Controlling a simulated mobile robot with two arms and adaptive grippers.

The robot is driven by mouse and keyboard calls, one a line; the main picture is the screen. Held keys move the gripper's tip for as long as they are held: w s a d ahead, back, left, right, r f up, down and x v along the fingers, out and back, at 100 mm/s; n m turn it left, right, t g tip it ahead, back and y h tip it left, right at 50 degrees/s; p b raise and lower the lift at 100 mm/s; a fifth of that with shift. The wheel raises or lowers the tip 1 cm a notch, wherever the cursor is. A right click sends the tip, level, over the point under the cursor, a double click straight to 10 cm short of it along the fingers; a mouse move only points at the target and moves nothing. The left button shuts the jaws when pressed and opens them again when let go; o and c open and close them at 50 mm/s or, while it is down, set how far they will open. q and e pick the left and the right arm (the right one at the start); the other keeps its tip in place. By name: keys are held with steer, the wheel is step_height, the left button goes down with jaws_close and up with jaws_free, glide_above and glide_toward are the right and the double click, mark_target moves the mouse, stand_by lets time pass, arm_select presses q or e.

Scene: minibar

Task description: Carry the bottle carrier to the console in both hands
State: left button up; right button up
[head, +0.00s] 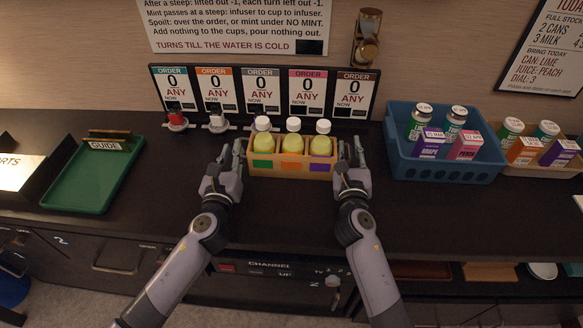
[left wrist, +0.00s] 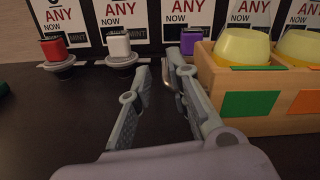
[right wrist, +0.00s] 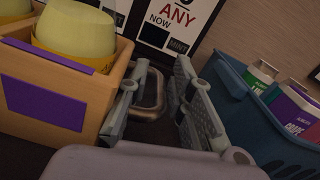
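A wooden bottle carrier (head: 262,170) stands on the dark counter with three yellow-green, white-capped bottles (head: 293,143) in it. Its front has green, orange and purple patches. My left gripper (head: 232,158) is at its left end, open, with one finger close beside the carrier wall; part of a metal handle (left wrist: 181,97) shows behind that finger. My right gripper (head: 349,156) is at its right end, open. A metal loop handle (right wrist: 151,97) on that end shows between its fingers in the right wrist view. Whether any finger touches the carrier is unclear.
A blue basket (head: 443,171) with cans and cartons stands close to the right of my right gripper. Order cards (head: 261,92) and small knobs (head: 177,121) line the back. A green tray (head: 78,188) lies at left. Counter between tray and carrier is clear.

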arm_select(q)
steer(key=o, duration=0.5)
steer(key=shift+s+d+r, duration=0.1)
steer(key=shift+s+d, duration=0.05)
steer(key=shift+d, duration=0.3)
arm_select(e)
steer(key=shift+a, duration=0.4)
arm_select(q)
steer(key=s, duration=0.4)
steer(key=s+a, duration=0.1)
steer(key=s, duration=0.2)
steer(key=shift+s+a, duration=0.2)
steer(key=shift+s, duration=0.2)
arm_select(e)
steer(key=shift+d, duration=0.15)
arm_select(q)
steer(key=shift+a, duration=0.15)
arm_select(e)
steer(key=o, duration=0.8)
steer(key=shift+d, duration=0.1)
